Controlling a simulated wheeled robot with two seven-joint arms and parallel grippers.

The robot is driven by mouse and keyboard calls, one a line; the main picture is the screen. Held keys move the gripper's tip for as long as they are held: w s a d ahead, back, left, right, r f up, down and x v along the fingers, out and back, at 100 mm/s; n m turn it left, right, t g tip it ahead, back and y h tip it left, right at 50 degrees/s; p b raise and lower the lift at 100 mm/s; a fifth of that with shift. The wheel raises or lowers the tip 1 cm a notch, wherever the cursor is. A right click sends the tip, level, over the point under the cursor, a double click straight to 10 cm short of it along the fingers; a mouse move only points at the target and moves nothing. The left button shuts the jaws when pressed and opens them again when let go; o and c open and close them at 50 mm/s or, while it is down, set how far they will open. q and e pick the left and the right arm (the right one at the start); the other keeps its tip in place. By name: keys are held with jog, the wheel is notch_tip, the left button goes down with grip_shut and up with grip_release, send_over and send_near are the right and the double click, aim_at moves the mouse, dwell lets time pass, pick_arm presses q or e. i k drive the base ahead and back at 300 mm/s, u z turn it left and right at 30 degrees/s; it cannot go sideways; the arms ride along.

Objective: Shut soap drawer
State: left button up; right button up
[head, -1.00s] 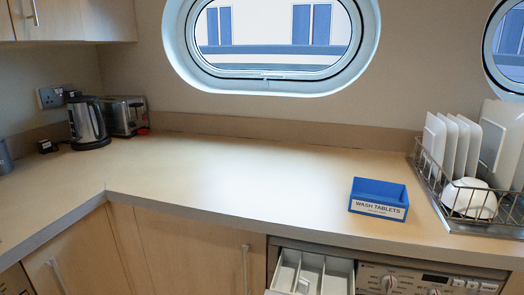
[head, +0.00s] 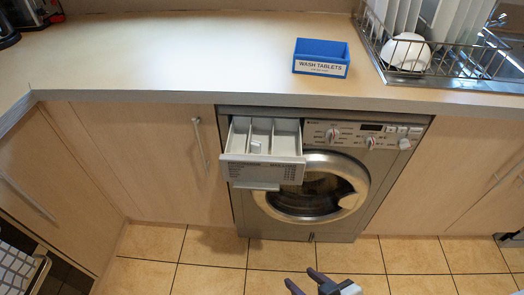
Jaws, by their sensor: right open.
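The soap drawer (head: 263,171) of the washing machine (head: 385,165) is pulled out at the machine's top left. Its compartments show from above, with a small pale piece (head: 256,147) in the middle one. The drawer's labelled front stands well forward of the control panel (head: 360,134). My right gripper (head: 301,277) shows at the bottom edge, low in front of the machine. Its dark fingers are apart and empty, and it is clear of the drawer. My left gripper is not in view.
A blue wash tablets box (head: 321,67) stands on the worktop (head: 180,60) above the machine. A dish rack (head: 450,65) with plates and a bowl is at the right. The round machine door (head: 311,188) looks shut. Tiled floor (head: 210,245) in front is clear.

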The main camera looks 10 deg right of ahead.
aim_at(281, 160)
jog(key=z, duration=1.8)
jog(key=k, duration=1.3)
jog(key=u, duration=1.7)
jog(key=i, duration=0.5)
